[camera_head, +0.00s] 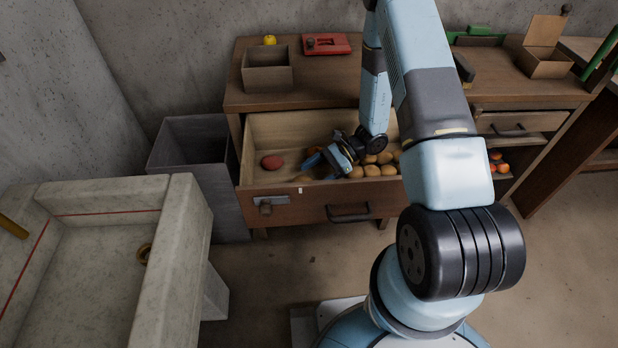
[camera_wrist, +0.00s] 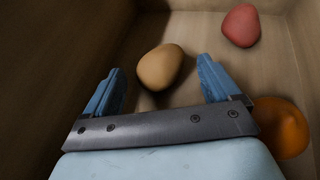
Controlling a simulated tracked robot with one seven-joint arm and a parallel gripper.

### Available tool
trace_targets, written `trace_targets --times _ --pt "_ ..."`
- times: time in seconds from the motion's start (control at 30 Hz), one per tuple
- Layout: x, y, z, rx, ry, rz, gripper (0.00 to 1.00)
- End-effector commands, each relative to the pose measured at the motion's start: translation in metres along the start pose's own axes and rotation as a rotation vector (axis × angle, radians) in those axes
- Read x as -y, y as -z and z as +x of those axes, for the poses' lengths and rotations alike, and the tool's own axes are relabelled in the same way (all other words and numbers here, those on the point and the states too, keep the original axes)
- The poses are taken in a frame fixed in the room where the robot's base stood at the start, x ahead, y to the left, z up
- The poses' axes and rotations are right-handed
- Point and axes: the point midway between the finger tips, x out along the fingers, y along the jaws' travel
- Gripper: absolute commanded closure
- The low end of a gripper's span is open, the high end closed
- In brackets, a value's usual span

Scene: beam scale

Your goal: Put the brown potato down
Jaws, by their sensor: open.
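The brown potato (camera_wrist: 160,67) lies on the floor of the open drawer (camera_head: 275,191). In the wrist view it sits between and just beyond my two blue fingertips, with a gap on both sides. My gripper (camera_head: 318,166) is open and reaches down into the drawer, left of a group of several brown potatoes (camera_head: 372,170). It also shows at the bottom of the wrist view (camera_wrist: 160,75). In the head view I cannot clearly tell the potato at my fingers apart from the gripper.
A red potato (camera_wrist: 240,26) lies farther off in the drawer; it also shows at left in the head view (camera_head: 271,162). An orange rounded thing (camera_wrist: 283,128) is close beside my right finger. The drawer walls enclose the gripper. A grey bin (camera_head: 190,155) stands left.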

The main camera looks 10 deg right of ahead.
Motion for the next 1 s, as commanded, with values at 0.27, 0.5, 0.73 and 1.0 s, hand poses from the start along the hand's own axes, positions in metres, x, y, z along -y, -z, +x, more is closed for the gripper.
trace_targets --times 0.27,0.5,0.73,1.0 --pt "0.001 0.0 -0.054 0.0 0.002 -0.001 0.11" --pt "0.0 0.0 -0.088 0.0 0.0 0.0 0.11" --pt "0.0 0.0 -0.098 0.001 -0.002 0.0 0.11" --pt "0.0 0.0 -0.098 0.001 -0.002 0.0 0.11"
